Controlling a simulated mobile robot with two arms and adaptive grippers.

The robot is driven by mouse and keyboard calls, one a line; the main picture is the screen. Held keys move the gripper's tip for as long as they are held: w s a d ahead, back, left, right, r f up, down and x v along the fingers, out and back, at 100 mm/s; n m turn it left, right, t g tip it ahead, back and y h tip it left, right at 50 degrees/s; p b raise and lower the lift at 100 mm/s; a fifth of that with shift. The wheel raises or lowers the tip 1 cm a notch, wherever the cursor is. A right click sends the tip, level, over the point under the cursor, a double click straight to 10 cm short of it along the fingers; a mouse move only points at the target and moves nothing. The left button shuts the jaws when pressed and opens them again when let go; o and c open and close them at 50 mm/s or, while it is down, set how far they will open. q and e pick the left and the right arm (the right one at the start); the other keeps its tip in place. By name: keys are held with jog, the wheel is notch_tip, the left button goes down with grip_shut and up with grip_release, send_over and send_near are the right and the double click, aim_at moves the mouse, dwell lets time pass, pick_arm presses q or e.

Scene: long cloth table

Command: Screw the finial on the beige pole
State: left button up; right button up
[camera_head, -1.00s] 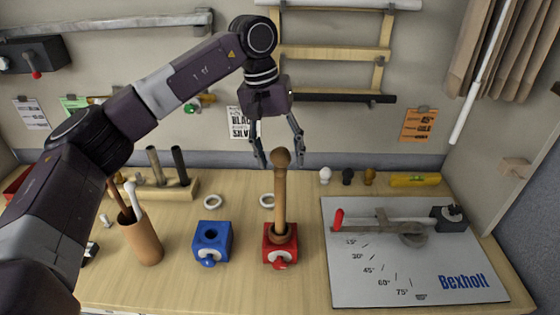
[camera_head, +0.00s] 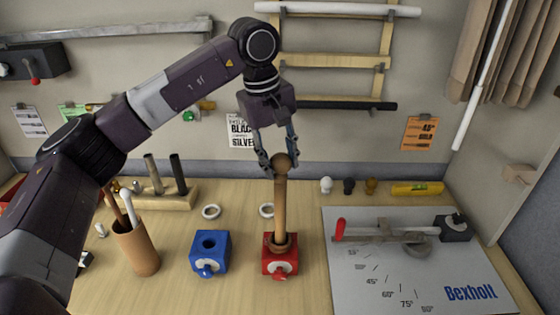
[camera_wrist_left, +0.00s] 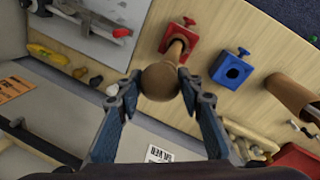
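The beige pole (camera_head: 280,210) stands upright in the red clamp block (camera_head: 280,268). A round brown wooden finial (camera_head: 282,161) sits at its top end. In the left wrist view the finial (camera_wrist_left: 160,82) is large and hides most of the pole (camera_wrist_left: 176,48) behind it. My left gripper (camera_head: 281,168) comes from above and behind, with one finger on each side of the finial. In the wrist view the fingertips (camera_wrist_left: 160,80) lie close against the ball's two sides, and the gripper looks shut on it. My right gripper is not in view.
A blue clamp block (camera_head: 210,253) stands left of the red one. A brown cup (camera_head: 137,248) with rods and a wooden rack (camera_head: 163,197) are further left. Small finials (camera_head: 348,186) and a yellow level (camera_head: 416,188) lie behind. A grey Bexholt board (camera_head: 400,280) fills the right.

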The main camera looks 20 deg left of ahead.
pick_arm(q)
jog(key=c, duration=0.5)
jog(key=m+p, duration=0.1)
jog(key=m, duration=0.1)
jog(key=shift+r+m+p, duration=0.15)
jog(key=shift+m+p, duration=0.15)
jog(key=shift+p, duration=0.05)
jog(key=o, duration=1.1)
jog(key=shift+o, duration=0.2)
jog(key=shift+r+p, duration=2.7)
jog(key=shift+r, duration=1.2)
jog(key=shift+f, duration=0.1)
